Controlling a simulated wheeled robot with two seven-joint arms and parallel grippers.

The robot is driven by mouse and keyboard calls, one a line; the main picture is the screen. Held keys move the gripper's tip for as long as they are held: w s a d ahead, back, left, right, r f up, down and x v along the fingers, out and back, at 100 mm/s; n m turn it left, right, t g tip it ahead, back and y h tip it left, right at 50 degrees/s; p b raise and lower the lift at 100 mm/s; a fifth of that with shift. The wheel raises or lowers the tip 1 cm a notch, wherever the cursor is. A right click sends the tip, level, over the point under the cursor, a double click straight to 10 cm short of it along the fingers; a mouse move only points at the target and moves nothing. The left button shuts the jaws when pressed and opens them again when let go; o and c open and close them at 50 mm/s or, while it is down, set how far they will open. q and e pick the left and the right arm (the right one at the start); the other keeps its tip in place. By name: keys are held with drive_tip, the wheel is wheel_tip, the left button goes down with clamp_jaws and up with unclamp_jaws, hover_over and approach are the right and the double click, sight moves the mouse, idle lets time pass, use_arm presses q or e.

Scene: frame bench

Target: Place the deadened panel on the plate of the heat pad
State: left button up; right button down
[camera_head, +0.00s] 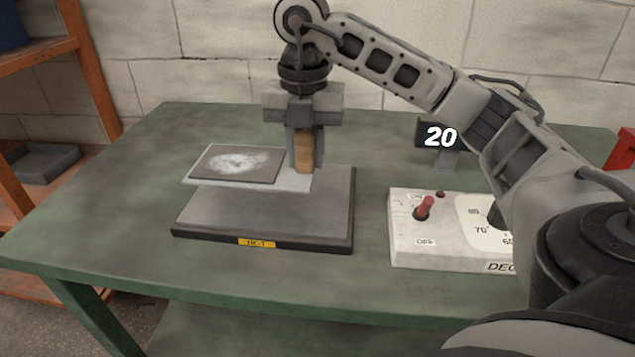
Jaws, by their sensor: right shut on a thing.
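The deadened panel (300,182) is a pale flat sheet with a dark grey mat (237,163) on top, and the mat has a whitish mottled patch in its middle. My right gripper (305,160) points down and is shut on a tan block-like part at the panel's right end. The panel is about level and appears to hang above the heat pad, its left end reaching past the plate's far left side. The heat pad's grey plate (265,218) sits on a dark base with a yellow label and is bare where it shows. My left gripper is not in view.
A white control box (405,245) with a red toggle switch (424,208) and a dial stands right of the heat pad, partly hidden by my right arm. A display (438,135) behind it reads 20. The green bench (110,225) is clear at left. An orange shelf (92,70) stands beyond.

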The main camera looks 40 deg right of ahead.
sight(319, 194)
drive_tip(key=shift+d+f, duration=1.1)
drive_tip(key=shift+f, duration=0.05)
drive_tip(key=f, duration=0.3)
drive_tip(key=shift+d+f, duration=0.1)
drive_tip(key=shift+d, duration=0.3)
drive_tip(key=shift+f, duration=0.3)
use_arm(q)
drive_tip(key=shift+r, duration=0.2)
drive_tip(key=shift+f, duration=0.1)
use_arm(e)
drive_tip(key=shift+a+f, duration=0.1)
drive_tip(key=shift+f, duration=0.05)
drive_tip(key=c, duration=1.2)
unclamp_jaws()
drive_tip(key=shift+o, duration=0.2)
